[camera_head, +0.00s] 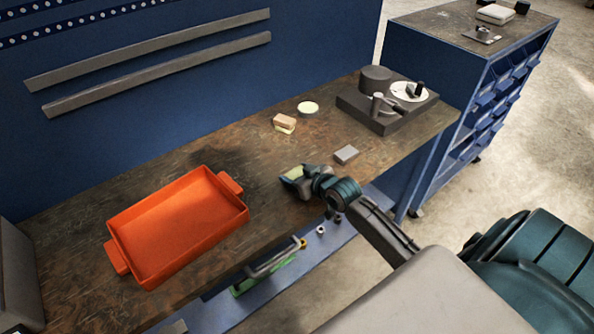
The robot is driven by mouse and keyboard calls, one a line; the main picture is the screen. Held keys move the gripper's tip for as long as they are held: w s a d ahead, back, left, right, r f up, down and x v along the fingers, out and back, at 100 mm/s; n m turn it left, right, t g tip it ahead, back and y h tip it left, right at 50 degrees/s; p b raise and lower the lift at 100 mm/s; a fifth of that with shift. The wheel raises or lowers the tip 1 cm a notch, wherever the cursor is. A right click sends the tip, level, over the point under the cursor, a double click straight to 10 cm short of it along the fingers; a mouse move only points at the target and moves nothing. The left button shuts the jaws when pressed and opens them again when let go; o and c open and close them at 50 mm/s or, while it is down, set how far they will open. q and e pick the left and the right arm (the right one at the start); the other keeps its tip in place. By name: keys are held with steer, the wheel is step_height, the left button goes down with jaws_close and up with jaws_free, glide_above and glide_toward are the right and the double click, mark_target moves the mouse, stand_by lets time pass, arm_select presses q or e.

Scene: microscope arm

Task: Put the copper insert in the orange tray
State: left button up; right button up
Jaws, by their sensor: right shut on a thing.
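The orange tray (211,239) lies on the dark workbench at the left, empty, with a handle at each end. My right gripper (291,178) is low over the bench, to the right of the tray and apart from it. It is shut on a small pale yellowish piece (293,172), mostly hidden by the fingers. I cannot tell from its colour whether this is the copper insert. My left gripper is not in view.
A grey block (346,154), a tan block (284,123) and a round pale disc (308,107) lie on the bench. A dark fixture (386,104) stands at its far right end. A green-based item (266,271) is on the lower blue shelf. The bench between gripper and tray is clear.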

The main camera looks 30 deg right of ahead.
steer(key=shift+f, duration=0.1)
steer(key=o, duration=1.4)
steer(key=shift+s, duration=0.1)
